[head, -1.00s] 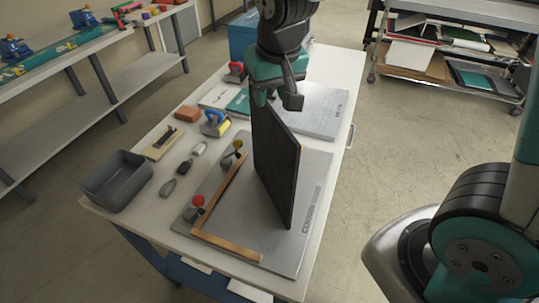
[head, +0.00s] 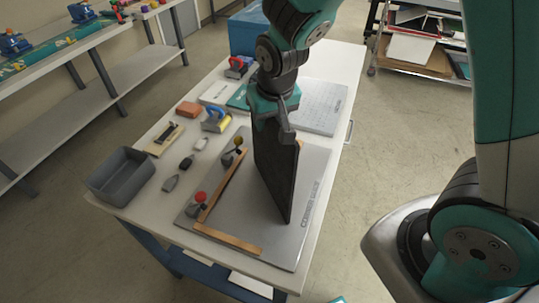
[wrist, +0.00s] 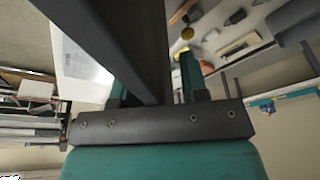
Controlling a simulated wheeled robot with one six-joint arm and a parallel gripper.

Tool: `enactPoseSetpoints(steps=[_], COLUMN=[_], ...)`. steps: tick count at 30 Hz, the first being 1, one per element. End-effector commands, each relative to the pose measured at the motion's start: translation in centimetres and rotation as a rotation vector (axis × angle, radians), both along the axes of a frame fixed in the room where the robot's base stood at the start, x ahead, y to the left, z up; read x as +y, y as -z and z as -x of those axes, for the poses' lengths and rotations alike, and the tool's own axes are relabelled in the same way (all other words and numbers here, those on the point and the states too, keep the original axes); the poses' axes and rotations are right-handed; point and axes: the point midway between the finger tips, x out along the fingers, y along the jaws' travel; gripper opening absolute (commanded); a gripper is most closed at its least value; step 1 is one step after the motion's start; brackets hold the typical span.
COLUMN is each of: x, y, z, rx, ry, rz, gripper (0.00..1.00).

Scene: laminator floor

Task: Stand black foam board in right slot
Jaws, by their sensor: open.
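The black foam board (head: 275,180) stands on edge, roughly upright, on the grey plate (head: 297,245) on the table. My gripper (head: 274,128) is at the board's top edge, open, with its jaws on either side of the board. In the wrist view the dark board (wrist: 135,35) runs between the two fingers of my gripper (wrist: 153,88). I cannot tell whether either finger touches it. The board's upper part is partly hidden by the gripper. I cannot make out which slot is the right one; no slot is clearly visible around the board's foot.
Wooden strips (head: 226,240) form an L on the plate, with a red-knobbed clamp (head: 200,198) and a yellow-knobbed clamp (head: 238,143). A grey bin (head: 122,178), small tools and a roller (head: 216,119) lie left. A shelf rack (head: 415,48) stands behind right. Floor between is clear.

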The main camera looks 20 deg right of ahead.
Motion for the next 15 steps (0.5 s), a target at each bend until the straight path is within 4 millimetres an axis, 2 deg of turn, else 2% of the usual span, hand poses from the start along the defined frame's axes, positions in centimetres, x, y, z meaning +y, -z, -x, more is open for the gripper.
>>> enactPoseSetpoints(steps=[4,9,15], x=[0.00,0.01,0.01], y=[0.14,0.08,0.06], z=[0.00,0.01,0.00], rx=[0.000,0.000,0.000], ry=[0.000,0.000,0.000], rz=[0.000,0.000,0.000], gripper=[0.40,0.01,0.00])
